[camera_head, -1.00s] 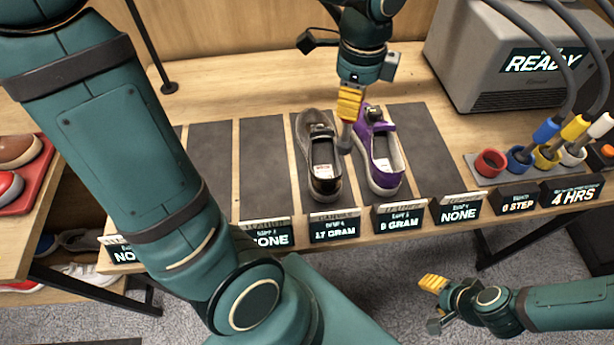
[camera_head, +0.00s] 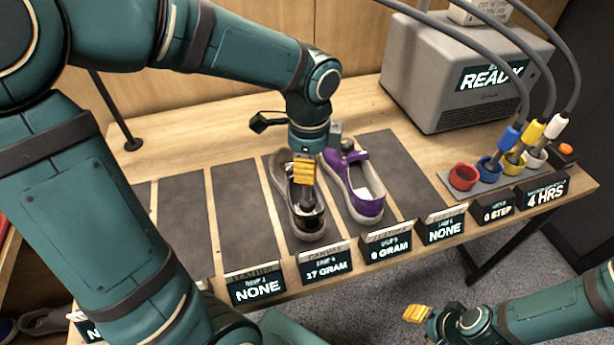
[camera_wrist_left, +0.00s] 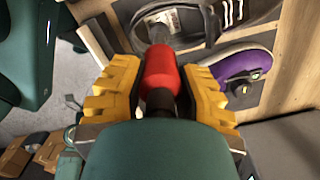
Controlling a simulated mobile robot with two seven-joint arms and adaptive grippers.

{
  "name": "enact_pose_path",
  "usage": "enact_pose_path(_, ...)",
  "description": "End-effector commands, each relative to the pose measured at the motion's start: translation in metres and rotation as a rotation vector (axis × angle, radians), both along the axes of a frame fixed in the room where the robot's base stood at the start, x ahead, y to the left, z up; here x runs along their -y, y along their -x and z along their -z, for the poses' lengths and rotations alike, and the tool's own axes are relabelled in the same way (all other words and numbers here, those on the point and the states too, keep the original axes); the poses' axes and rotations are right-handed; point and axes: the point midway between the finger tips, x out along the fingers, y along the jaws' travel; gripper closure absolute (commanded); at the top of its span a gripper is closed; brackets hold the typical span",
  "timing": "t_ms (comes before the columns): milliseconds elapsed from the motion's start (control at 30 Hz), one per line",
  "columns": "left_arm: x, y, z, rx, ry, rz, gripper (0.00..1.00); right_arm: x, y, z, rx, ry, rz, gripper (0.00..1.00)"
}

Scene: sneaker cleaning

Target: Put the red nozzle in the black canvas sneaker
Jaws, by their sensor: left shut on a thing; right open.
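The red nozzle (camera_wrist_left: 160,78) is held between the yellow fingers of my left gripper (camera_head: 305,172), which is shut on it. In the head view the fingers hide its red part, and a grey tube end (camera_head: 307,198) points down at the opening of the black canvas sneaker (camera_head: 308,224). The left wrist view shows the nozzle's clear end over the black sneaker (camera_wrist_left: 192,28). I cannot tell how deep the end reaches. The sneaker lies on a dark mat strip, partly hidden by the gripper. My right gripper (camera_head: 417,313) is open and empty in front of the table.
A purple sneaker (camera_head: 368,208) stands close on the right. Label signs (camera_head: 325,265) line the front edge. An empty red holder (camera_head: 463,178) sits beside blue, yellow and white nozzles with hoses. A grey machine (camera_head: 440,75) stands behind. Mat strips to the left are clear.

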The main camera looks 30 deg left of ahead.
Motion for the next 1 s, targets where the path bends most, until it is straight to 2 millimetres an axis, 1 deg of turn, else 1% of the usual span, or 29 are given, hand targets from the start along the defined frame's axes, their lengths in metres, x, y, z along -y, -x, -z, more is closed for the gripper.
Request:
enact_pose_path(33, 0.0, 0.0, 0.011, -0.003, -0.001, 0.0, 1.0, 0.0, -0.001, 0.005, 0.002, 0.0, 0.001, 0.53)
enact_pose_path(100, 0.0, 0.0, 0.02, -0.002, -0.001, 0.0, 1.0, 0.0, -0.001, 0.008, 0.003, 0.0, 0.001, 0.53)
enact_pose_path(167, 0.0, 0.0, 0.024, -0.002, -0.001, 0.001, 1.0, 0.0, -0.002, 0.009, 0.004, 0.0, 0.001, 0.53)
enact_pose_path(467, 0.0, 0.0, 0.025, 0.001, 0.0, 0.0, 1.0, 0.0, -0.002, 0.008, 0.005, 0.001, 0.001, 0.53)
enact_pose_path(600, 0.0, 0.0, 0.029, 0.001, 0.0, 0.0, 1.0, 0.0, -0.002, 0.011, 0.006, 0.001, 0.001, 0.53)
enact_pose_path(633, 0.0, 0.0, 0.029, 0.001, 0.0, 0.0, 0.59, 0.0, -0.002, 0.011, 0.006, 0.001, 0.001, 0.53)
enact_pose_path(667, 0.0, 0.0, 0.029, 0.001, 0.0, 0.0, 0.48, 0.0, -0.002, 0.01, 0.006, 0.001, 0.001, 0.53)
enact_pose_path(700, 0.0, 0.0, 0.029, 0.001, 0.0, 0.0, 0.43, 0.0, -0.002, 0.01, 0.006, 0.001, 0.001, 0.53)
enact_pose_path(1000, 0.0, 0.0, 0.027, 0.001, 0.0, 0.0, 0.43, 0.0, -0.002, 0.009, 0.005, 0.001, 0.001, 0.53)
